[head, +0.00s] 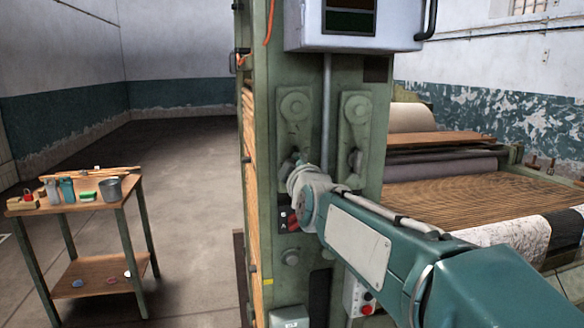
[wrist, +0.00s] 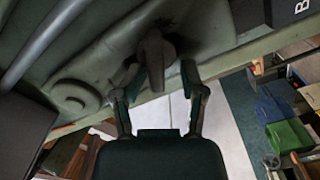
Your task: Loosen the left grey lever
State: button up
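The left grey lever (wrist: 155,62) shows in the wrist view as a short grey handle on a round hub, fixed to the green machine. My gripper (wrist: 160,75) is open, with one finger on each side of the lever and a visible gap to both. In the head view my gripper (head: 292,168) is at the lower end of the left green plate (head: 295,115); my wrist hides most of the left lever there. The right lever (head: 355,160) sits at the bottom of the right plate (head: 355,108), clear of my arm.
A grey box (head: 352,24) hangs above the plates, with a vertical pipe (head: 326,110) between them. A red and black label or switch (head: 288,219) is just below my wrist. A wooden side table (head: 75,196) with small items stands left; floor between is clear.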

jog(key=v, duration=1.2)
jog(key=s+d+f+m+g+h, duration=0.2)
jog(key=s+d+f+m+g, duration=0.4)
jog(key=s+f, duration=0.5)
jog(key=s+d+f+m+g+h, duration=0.3)
jog(key=s+d+f+m+g, duration=0.2)
jog(key=s+d+f+m, duration=0.3)
jog(key=s+f+m, duration=0.1)
jog(key=s+f, duration=0.2)
jog(key=f, duration=0.1)
jog(key=shift+d+f+g, duration=0.2)
jog(key=shift+d+g, duration=0.15)
jog(key=shift+g, duration=0.05)
